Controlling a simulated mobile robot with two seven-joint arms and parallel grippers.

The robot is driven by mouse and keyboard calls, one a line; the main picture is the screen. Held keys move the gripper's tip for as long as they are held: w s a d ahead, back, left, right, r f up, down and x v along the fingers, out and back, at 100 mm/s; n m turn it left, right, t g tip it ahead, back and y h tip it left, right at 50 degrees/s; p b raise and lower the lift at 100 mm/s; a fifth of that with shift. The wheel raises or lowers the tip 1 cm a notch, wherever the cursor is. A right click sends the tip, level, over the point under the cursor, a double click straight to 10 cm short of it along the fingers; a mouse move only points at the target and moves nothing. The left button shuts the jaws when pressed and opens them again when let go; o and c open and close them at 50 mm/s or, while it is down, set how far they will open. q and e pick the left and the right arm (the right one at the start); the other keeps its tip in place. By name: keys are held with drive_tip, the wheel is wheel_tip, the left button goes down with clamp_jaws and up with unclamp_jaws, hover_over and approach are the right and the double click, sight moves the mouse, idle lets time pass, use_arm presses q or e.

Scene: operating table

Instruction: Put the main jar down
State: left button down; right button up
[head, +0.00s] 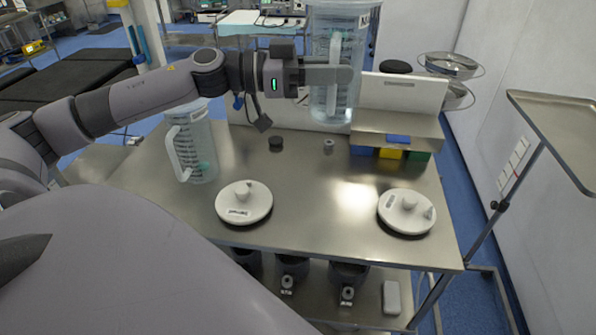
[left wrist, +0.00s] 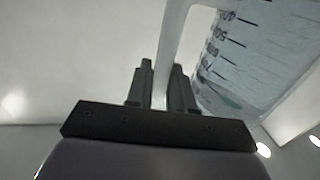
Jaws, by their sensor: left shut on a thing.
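The main jar (head: 322,45), a clear graduated jar with a white handle, is held high above the back of the steel table (head: 310,205). It looks upright, and its top is cut off by the picture edge. My left gripper (head: 338,75) is shut on its handle. In the left wrist view, the handle (left wrist: 176,42) runs between the fingers (left wrist: 161,88), with the graduated wall of the main jar (left wrist: 258,50) to the right. My right gripper is not in view.
A second clear jar (head: 201,150) stands at the table's left. Two white lids (head: 257,207) (head: 420,219) lie near the front. Small dark (head: 276,143) and grey (head: 328,145) pieces sit behind. Coloured bins (head: 390,153) are at back right. The table's middle is clear.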

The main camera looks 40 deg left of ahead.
use_arm(q)
wheel_tip(320, 180, down, 20)
drive_tip(key=b, duration=0.2)
drive_tip(key=shift+r, duration=0.15)
idle(0.3)
drive_tip(key=shift+f, duration=0.2)
drive_tip(key=c, duration=1)
unclamp_jaws()
drive_tip(key=shift+r, duration=0.1)
drive_tip(key=b+v, duration=0.1)
drive_tip(key=v, duration=1.1)
drive_tip(key=shift+s, duration=0.1)
